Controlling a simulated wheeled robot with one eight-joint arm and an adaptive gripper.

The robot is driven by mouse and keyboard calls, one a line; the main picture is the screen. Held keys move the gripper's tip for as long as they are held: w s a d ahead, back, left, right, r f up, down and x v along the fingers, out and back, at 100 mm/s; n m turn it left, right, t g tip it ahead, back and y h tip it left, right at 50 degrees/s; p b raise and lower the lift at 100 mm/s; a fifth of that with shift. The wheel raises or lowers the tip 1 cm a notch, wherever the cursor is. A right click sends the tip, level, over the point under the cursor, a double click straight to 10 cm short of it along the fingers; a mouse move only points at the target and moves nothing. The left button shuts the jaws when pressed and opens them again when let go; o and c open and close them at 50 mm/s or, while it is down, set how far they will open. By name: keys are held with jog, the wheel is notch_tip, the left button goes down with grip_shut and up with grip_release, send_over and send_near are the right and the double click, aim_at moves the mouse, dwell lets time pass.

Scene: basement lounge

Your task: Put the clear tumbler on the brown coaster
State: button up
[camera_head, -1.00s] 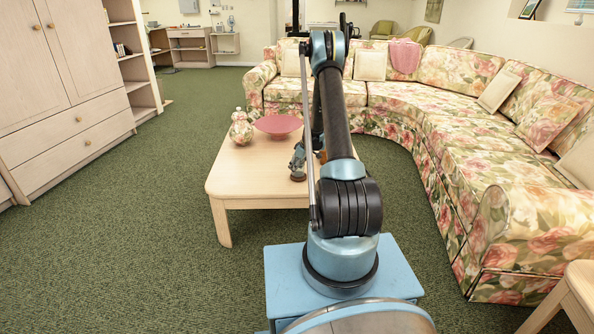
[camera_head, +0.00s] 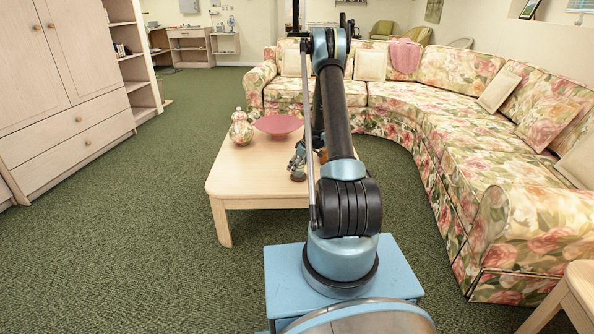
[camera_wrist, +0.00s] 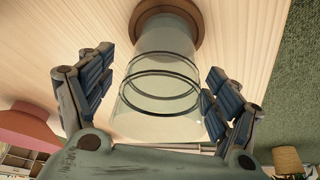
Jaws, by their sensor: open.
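The clear tumbler (camera_wrist: 160,90) is large in the wrist view, with dark rings around its wall. Its far end meets the round brown coaster (camera_wrist: 193,13) on the pale wood table, and it looks to be standing on it. My gripper (camera_wrist: 158,64) is open, with one finger on each side of the tumbler. The left finger is apart from the glass; the right one is very close, and I cannot tell if it touches. In the head view my gripper (camera_head: 297,166) is low over the coffee table, and my arm hides much of that spot; the tumbler is not clear there.
The coffee table (camera_head: 240,180) also holds a pink bowl (camera_head: 278,125) and a floral jar (camera_head: 241,130) at its far left. A floral curved sofa (camera_head: 460,130) lies behind and to the right. Green carpet is open at left.

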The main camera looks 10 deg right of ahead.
jog(key=v, duration=1)
jog(key=shift+s+a+r, duration=0.1)
jog(key=shift+r, duration=0.15)
jog(key=s+a+r+m+h, duration=0.1)
jog(key=s+a+r+m, duration=0.1)
jog(key=s+r, duration=0.95)
jog(key=s+a+r+m+h, duration=0.1)
jog(key=s+r+m, duration=0.1)
jog(key=s+r, duration=1)
jog(key=s+r+m, duration=0.1)
jog(key=s+m, duration=0.2)
jog(key=s, duration=1.5)
jog(key=s+f+m, duration=0.1)
jog(key=s+f, duration=0.2)
jog(key=s, duration=0.4)
jog(key=s+f+m+h, duration=0.1)
jog(key=s+f, duration=0.1)
jog(key=s, duration=0.5)
jog(key=shift+d+f+m+g+h, duration=0.3)
jog(key=shift+d+f+m+g, duration=0.1)
jog(key=shift+d, duration=0.05)
jog(key=shift+w, duration=0.1)
